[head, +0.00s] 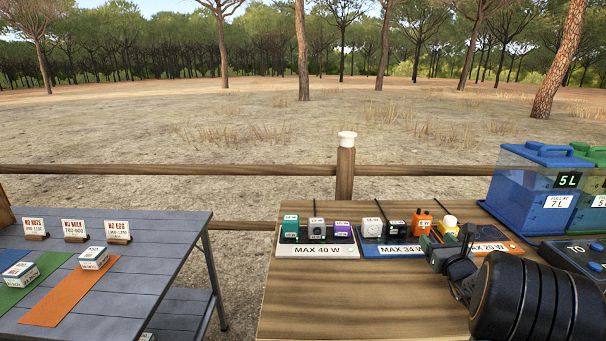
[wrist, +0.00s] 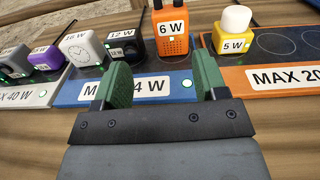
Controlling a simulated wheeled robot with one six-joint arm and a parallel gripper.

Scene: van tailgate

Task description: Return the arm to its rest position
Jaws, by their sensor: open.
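My gripper (wrist: 162,82) is open, with nothing between its two green fingers. In the wrist view it is over the front of the blue MAX 34 W board (wrist: 70,91), short of the orange 6 W device (wrist: 172,50). In the head view my dark arm comes in from the lower right over the wooden table (head: 350,300), and hides part of the orange MAX 20 W board (head: 491,247). The yellow 5 W device (wrist: 232,44) with a white top stands on that orange board, apart from my fingers.
The grey MAX 40 W board (head: 325,250) holds teal, grey and purple devices. White and black devices stand on the blue board. Blue-lidded (head: 548,150) and green-lidded (head: 592,152) clear containers stand at the right. A grey slatted table (head: 150,255) stands left, across a gap.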

